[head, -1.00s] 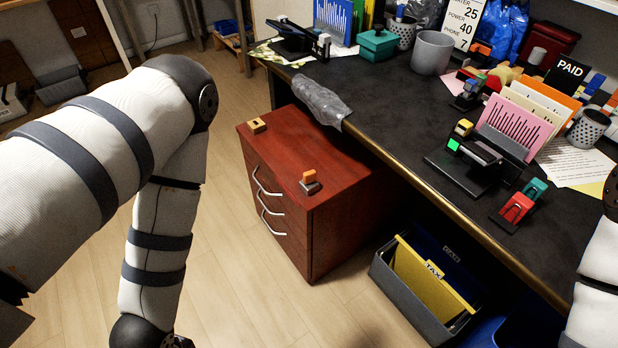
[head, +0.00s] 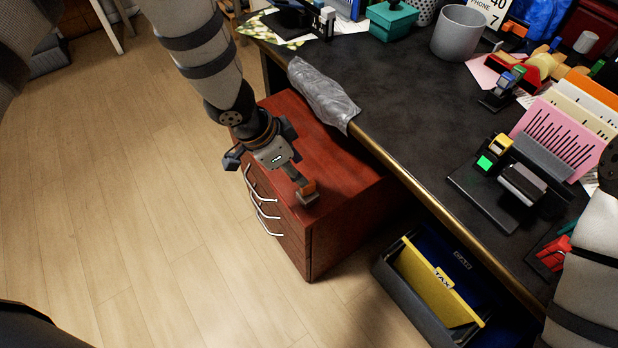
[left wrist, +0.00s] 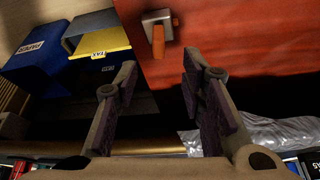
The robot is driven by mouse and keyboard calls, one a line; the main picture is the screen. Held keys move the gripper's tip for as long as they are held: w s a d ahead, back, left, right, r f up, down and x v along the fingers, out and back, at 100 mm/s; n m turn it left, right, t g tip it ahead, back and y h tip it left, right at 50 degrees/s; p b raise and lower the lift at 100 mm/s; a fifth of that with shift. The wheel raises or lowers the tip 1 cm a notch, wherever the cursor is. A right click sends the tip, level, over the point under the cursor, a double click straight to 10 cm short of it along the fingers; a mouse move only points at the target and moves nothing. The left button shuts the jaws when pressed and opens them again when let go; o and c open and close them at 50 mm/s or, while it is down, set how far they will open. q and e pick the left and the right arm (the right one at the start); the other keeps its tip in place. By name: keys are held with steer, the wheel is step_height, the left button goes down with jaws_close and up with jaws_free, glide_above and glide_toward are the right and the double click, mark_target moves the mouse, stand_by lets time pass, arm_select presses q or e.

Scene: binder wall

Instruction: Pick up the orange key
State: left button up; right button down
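The orange key (head: 309,187) stands in a small grey base (head: 307,198) on top of the red wooden cabinet (head: 337,190), near its front corner. In the left wrist view the orange key (left wrist: 158,43) shows upright ahead of the fingers, with its metal base (left wrist: 157,17) behind it. My left gripper (head: 267,172) is above the cabinet, just left of the key in the head view. It is open and empty, and its fingers (left wrist: 160,66) point toward the key with a gap left. My right gripper is out of view; only part of my right arm shows.
The dark desk (head: 400,95) rises beside the cabinet, with a clear plastic-like sheet (head: 323,95) over its edge near my left arm. A bin with a yellow folder (head: 437,284) stands on the floor right of the cabinet.

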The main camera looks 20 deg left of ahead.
mark_target(308, 190)
arm_select(q)
steer(key=b+x, duration=0.1)
steer(key=x, duration=0.7)
steer(key=shift+s+d+f, duration=0.1)
jaws_close()
